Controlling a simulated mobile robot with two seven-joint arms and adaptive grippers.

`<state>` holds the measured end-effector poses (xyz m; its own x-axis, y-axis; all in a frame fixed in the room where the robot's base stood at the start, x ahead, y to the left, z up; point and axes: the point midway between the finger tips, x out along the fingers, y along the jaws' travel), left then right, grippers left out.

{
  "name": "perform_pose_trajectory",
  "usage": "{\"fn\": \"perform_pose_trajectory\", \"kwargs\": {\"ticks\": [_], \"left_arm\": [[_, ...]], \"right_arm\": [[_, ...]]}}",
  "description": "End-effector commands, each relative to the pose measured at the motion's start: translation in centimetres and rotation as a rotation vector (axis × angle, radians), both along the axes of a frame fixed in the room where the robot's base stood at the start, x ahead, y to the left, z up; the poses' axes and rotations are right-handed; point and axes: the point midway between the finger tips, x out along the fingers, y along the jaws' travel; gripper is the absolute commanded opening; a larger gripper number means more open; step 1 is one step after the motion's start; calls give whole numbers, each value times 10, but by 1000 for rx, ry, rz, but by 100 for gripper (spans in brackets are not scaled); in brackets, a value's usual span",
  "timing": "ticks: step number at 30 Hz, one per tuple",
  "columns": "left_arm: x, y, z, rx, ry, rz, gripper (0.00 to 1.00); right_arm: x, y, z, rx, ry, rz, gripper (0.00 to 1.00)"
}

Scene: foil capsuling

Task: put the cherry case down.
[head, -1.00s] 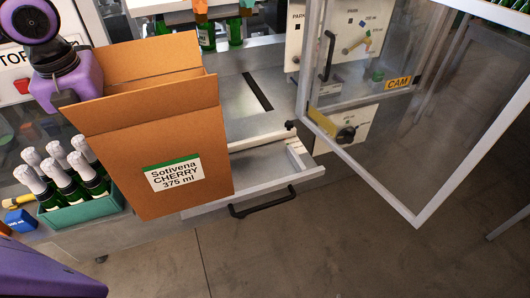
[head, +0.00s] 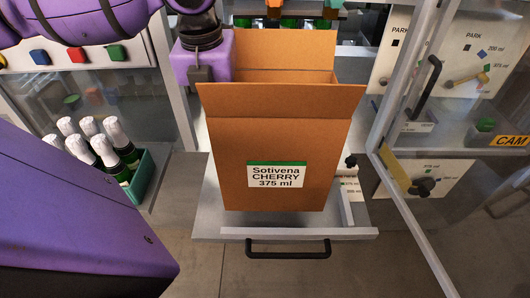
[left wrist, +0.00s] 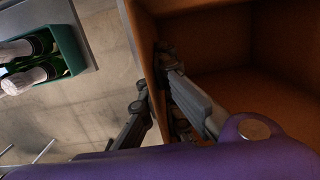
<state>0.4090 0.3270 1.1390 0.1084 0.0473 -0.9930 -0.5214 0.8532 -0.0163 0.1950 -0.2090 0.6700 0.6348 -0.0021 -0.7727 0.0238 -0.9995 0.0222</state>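The cherry case (head: 290,135) is an open brown cardboard box with a label reading "Sotivena CHERRY 375 ml". It is upright in the head view, over the pulled-out drawer (head: 215,220); whether its bottom touches the drawer is hard to tell. My left gripper (head: 201,75) is at the case's left wall, near the top. In the left wrist view, its fingers (left wrist: 158,105) straddle the wall, one inside and one outside, and are shut on it. The visible inside of the case (left wrist: 235,75) looks empty. My right gripper is out of view.
A green crate (head: 143,180) with several white-capped bottles stands to the left; it also shows in the left wrist view (left wrist: 70,45). The drawer's black handle (head: 288,252) faces the front. An open glazed door (head: 415,235) stands close on the right, by the control panels.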

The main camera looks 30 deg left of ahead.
Motion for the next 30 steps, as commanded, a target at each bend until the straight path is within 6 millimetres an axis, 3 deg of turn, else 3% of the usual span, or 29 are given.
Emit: {"fn": "perform_pose_trajectory", "kwargs": {"ticks": [4, 6, 12, 19, 25, 30], "left_arm": [[10, -19, -9, -4, -4, -8, 0], [15, -30, -26, -7, 1, -8, 0], [26, -50, -52, -2, -2, -3, 0], [31, -58, -64, -1, -3, -2, 0], [31, -58, -92, 2, -1, -1, 0], [31, -58, -93, 1, -7, -1, 0]], "right_arm": [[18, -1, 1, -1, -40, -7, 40], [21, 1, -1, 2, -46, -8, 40], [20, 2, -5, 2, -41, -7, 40], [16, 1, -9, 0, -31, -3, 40], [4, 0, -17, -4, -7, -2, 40], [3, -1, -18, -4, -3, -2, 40]]}}
